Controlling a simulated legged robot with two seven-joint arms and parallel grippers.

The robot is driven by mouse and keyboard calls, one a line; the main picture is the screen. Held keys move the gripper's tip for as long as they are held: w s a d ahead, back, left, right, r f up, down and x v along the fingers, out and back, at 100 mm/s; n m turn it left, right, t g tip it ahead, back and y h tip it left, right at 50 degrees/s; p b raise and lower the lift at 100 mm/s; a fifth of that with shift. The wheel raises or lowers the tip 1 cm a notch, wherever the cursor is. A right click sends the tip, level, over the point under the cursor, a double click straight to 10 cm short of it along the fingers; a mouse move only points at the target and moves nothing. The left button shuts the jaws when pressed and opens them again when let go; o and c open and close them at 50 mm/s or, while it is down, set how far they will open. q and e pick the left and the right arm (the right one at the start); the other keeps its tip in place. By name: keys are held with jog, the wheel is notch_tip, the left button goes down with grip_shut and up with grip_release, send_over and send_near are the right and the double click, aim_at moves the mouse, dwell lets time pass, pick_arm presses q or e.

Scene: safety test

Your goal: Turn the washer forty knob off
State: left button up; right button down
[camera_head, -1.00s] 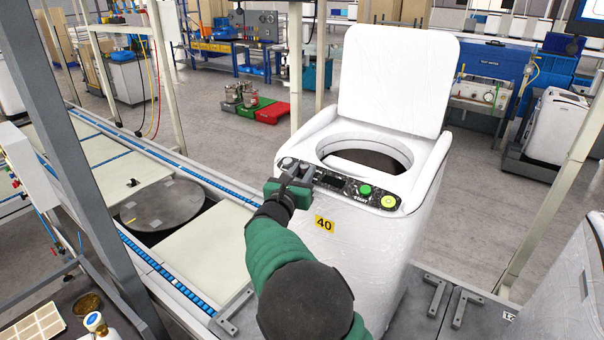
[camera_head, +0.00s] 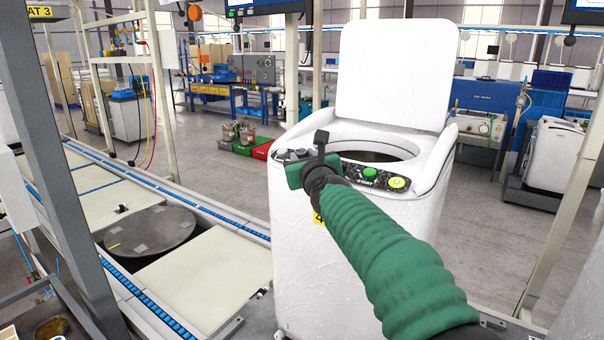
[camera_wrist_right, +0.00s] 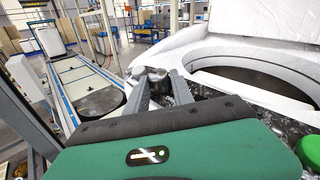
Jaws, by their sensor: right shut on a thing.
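The white washer (camera_head: 300,240) stands with its lid (camera_head: 395,70) up. Its black control panel (camera_head: 352,173) carries a green START button (camera_head: 370,174), a yellow-green button (camera_head: 398,183) and grey knobs (camera_head: 281,156) at the left end. The yellow 40 label (camera_head: 318,218) is mostly hidden by my arm. My right gripper (camera_head: 306,150) is at the panel's left end. In the right wrist view its two fingers (camera_wrist_right: 158,78) are shut around a grey knob (camera_wrist_right: 158,73). The gripper's green body hides part of the panel. My left gripper is not in view.
A conveyor line (camera_head: 215,275) with pale plates and a dark round disc (camera_head: 150,232) runs on the left. A grey post (camera_head: 50,150) stands in front of it. Another white washer (camera_head: 552,150) stands at the right. Grey floor lies behind the washer.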

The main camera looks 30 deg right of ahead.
jog(key=shift+d+f+n+y+b, duration=0.1)
jog(key=shift+f+n+y+b, duration=0.05)
jog(key=shift+n+y+b, duration=0.55)
jog(key=shift+s+d+n+y+b, duration=0.1)
jog(key=shift+d+n+y+b, duration=0.2)
jog(key=shift+n+y+b, duration=0.65)
jog(key=shift+r+n+y+p, duration=0.35)
jog(key=shift+n+y+p, duration=0.2)
jog(key=shift+y, duration=0.4)
jog(key=shift+d+n+y+p, duration=0.15)
jog(key=shift+n+y+p, duration=0.45)
jog(key=shift+y, duration=0.3)
jog(key=shift+n, duration=0.3)
jog(key=c, duration=1.4)
grip_release()
jog(key=shift+o, duration=0.2)
